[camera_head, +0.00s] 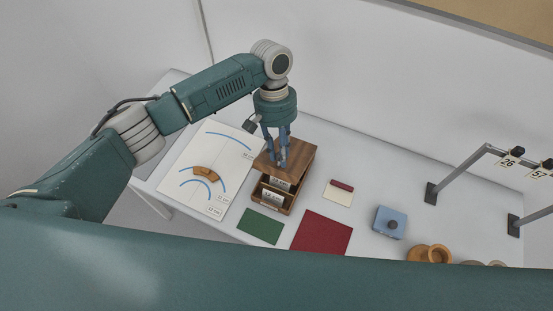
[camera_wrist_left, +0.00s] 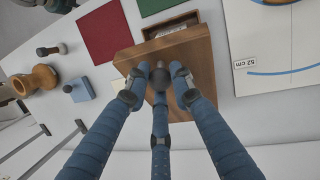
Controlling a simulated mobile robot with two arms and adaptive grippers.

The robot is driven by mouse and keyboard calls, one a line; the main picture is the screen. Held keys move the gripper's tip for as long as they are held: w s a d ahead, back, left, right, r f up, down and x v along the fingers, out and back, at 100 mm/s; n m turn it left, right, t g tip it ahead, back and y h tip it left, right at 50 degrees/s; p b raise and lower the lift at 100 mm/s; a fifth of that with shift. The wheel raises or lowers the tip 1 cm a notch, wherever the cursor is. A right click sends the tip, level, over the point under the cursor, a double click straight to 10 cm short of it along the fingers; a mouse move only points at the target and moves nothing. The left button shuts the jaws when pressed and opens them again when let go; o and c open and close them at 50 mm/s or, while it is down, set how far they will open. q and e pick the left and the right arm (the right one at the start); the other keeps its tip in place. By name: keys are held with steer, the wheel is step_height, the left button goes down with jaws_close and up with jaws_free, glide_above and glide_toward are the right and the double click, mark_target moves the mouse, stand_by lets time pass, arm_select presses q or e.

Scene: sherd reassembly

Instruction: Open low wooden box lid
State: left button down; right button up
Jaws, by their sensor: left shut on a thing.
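The low wooden box (camera_head: 273,194) stands on the white table near its middle, with its front compartment open to view and small labelled cards in it. Its brown lid (camera_head: 298,157) covers the back part; in the left wrist view the lid (camera_wrist_left: 200,62) lies right under my fingers. My left gripper (camera_head: 281,160) points down at the lid from above. In the left wrist view its blue fingers (camera_wrist_left: 160,80) are closed around a dark round knob (camera_wrist_left: 160,77) on the lid. My right gripper is in neither view.
A white chart sheet (camera_head: 233,146) with blue arcs and a brown sherd (camera_head: 207,175) lies left of the box. A green mat (camera_head: 260,226), a red mat (camera_head: 321,233) and a blue block (camera_head: 389,222) lie in front and to the right. A grey rack (camera_head: 460,172) stands far right.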

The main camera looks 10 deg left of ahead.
arm_select(q)
steer(key=shift+w+d+r, duration=0.2)
steer(key=shift+w+r, duration=0.3)
steer(key=shift+w, duration=0.25)
steer(key=c, duration=1.5)
jaws_free()
steer(key=shift+w+f, duration=0.15)
steer(key=shift+r, duration=0.5)
steer(key=v, duration=1.1)
steer(key=shift+w+a, duration=0.1)
